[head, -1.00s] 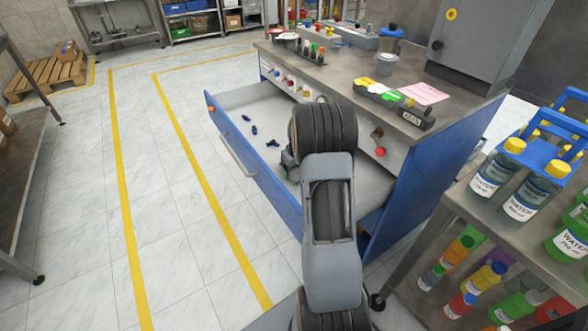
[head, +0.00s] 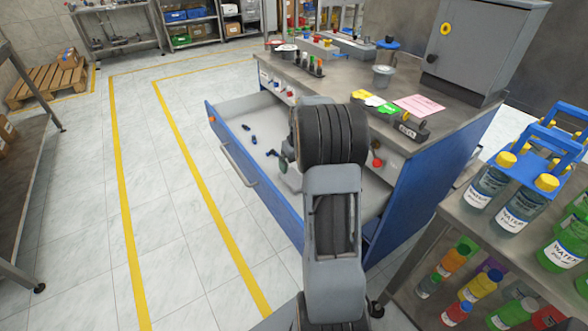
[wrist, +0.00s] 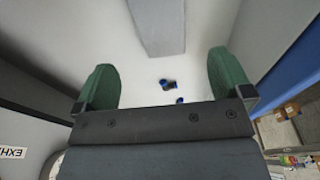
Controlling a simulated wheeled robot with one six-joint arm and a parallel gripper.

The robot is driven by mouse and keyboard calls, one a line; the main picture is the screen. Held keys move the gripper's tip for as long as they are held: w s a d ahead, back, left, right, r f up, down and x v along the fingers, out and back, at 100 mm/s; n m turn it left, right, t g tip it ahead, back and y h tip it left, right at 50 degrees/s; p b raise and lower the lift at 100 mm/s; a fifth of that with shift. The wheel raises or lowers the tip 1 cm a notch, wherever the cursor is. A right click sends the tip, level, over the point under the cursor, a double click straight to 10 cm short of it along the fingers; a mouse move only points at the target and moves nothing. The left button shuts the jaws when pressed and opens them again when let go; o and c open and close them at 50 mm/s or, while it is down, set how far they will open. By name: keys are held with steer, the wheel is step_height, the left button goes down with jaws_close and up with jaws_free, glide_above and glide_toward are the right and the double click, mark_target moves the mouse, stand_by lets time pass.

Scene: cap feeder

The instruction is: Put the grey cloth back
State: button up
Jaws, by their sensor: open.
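My gripper (wrist: 160,65) is open with two green fingers apart and nothing between them. It hangs over the pale floor of the open drawer (head: 222,128) in the blue workbench. In the head view my arm hides most of it, and only a green finger (head: 284,165) shows beside it. I cannot make out a grey cloth for certain. A plain grey rectangular shape (wrist: 158,24) lies beyond the fingers in the wrist view; I cannot tell whether it is cloth or part of the drawer.
Small dark blue pieces (head: 252,140) lie in the drawer; some show between the fingers (wrist: 167,85). The bench top holds a pink sheet (head: 419,105), a lidded pot (head: 383,76) and a grey cabinet (head: 470,50). A bottle shelf (head: 470,225) stands right.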

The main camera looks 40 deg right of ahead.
steer(key=s+a+r, duration=0.2)
steer(key=a+r, duration=0.1)
steer(key=a, duration=0.1)
steer(key=s+a+r, duration=0.2)
steer(key=a+r, duration=0.1)
steer(key=a, duration=0.2)
steer(key=s+a+r, duration=0.2)
steer(key=a+r, duration=0.1)
steer(key=a, duration=0.1)
steer(key=shift+a, duration=0.2)
steer(key=s+a+t, duration=0.1)
steer(key=s+a, duration=1)
steer(key=s, duration=0.1)
steer(key=shift+s+f+n, duration=0.15)
steer(key=shift+n, duration=0.15)
steer(key=shift+p, duration=0.35)
